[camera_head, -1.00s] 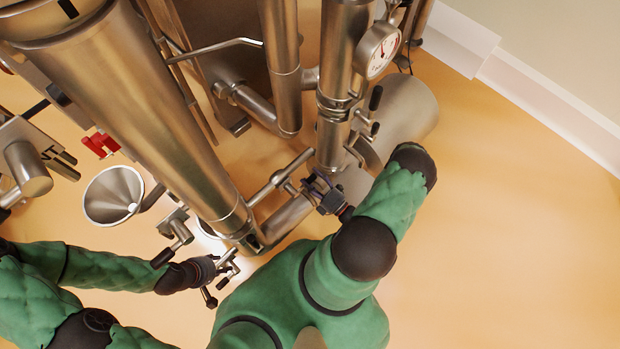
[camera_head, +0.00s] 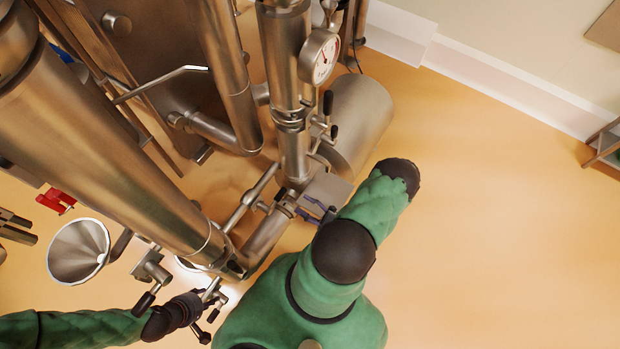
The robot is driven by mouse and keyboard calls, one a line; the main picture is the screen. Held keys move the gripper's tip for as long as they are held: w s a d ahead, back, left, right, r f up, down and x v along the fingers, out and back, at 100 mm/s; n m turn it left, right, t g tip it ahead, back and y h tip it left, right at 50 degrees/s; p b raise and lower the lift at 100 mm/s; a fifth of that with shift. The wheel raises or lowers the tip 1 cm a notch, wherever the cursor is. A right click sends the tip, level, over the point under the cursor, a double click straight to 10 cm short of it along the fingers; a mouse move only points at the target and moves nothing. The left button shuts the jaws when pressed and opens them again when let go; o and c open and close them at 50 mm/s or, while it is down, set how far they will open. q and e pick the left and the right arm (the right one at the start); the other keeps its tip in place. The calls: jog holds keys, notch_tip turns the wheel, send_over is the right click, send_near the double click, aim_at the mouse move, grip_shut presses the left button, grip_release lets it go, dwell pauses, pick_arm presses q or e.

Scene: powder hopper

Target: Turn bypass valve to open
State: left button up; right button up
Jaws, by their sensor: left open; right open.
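Several small valves with black-tipped handles show on the steel pipework; I cannot tell which is the bypass valve. One valve handle (camera_head: 145,302) is at lower left, beside the funnel. Black-tipped handles (camera_head: 328,103) also stand on the upright pipe below the gauge. My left gripper (camera_head: 212,298) is open near the foot of the large slanted steel tube, just right of the lower-left handle.
The large slanted steel tube (camera_head: 105,150) fills the left. A steel funnel (camera_head: 78,251) and a red clamp-like part (camera_head: 56,201) are beside it. A dial gauge (camera_head: 320,57) sits on the upright pipe (camera_head: 285,60). The floor (camera_head: 490,230) at right is clear.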

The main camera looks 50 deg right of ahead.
jog(key=shift+v, duration=1.3)
